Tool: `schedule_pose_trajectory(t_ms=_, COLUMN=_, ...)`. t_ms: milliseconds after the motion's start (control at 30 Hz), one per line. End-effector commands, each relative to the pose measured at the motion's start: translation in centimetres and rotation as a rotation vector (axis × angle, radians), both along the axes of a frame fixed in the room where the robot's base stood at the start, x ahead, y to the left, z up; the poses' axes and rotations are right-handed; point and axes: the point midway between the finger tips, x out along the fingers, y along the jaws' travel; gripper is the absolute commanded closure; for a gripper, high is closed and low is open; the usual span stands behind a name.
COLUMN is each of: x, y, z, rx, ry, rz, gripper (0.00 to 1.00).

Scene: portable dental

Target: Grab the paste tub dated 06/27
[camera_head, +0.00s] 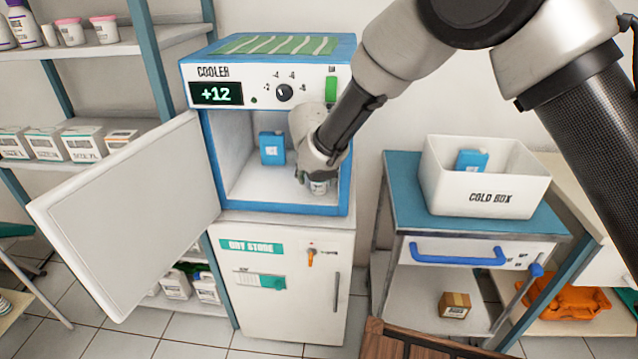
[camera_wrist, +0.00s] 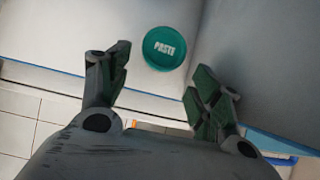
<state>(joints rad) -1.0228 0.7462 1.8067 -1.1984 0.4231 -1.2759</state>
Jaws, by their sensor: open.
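A paste tub with a round teal lid marked PASTE (camera_wrist: 164,48) stands on the cooler floor in the wrist view. In the head view a small part of a white tub (camera_head: 319,187) shows just below my gripper (camera_head: 316,172), inside the open cooler (camera_head: 268,204). No date can be read on it. In the wrist view my gripper (camera_wrist: 158,85) is open, with its two green-padded fingers spread apart. The lid lies just beyond the fingertips, roughly between them in the picture, with nothing gripped.
A blue container (camera_head: 272,148) stands in the cooler, left of my gripper. The cooler door (camera_head: 135,215) hangs open to the left. A white cold box (camera_head: 485,185) holding a blue item (camera_head: 472,160) stands on the cart (camera_head: 402,185) at right. Cooler walls are close around my arm.

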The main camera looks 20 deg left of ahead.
Motion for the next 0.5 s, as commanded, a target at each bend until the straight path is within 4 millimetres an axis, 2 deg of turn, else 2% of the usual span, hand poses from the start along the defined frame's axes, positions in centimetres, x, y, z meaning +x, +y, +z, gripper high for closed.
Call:
schedule_pose_trajectory(t_ms=233, x=2.1, y=0.5, z=0.0, rx=0.002, ry=0.000, rz=-0.003, gripper=0.36)
schedule_pose_trajectory(t_ms=500, x=4.3, y=1.0, z=-3.7, rx=-0.001, ry=0.001, rz=-0.001, gripper=0.36)
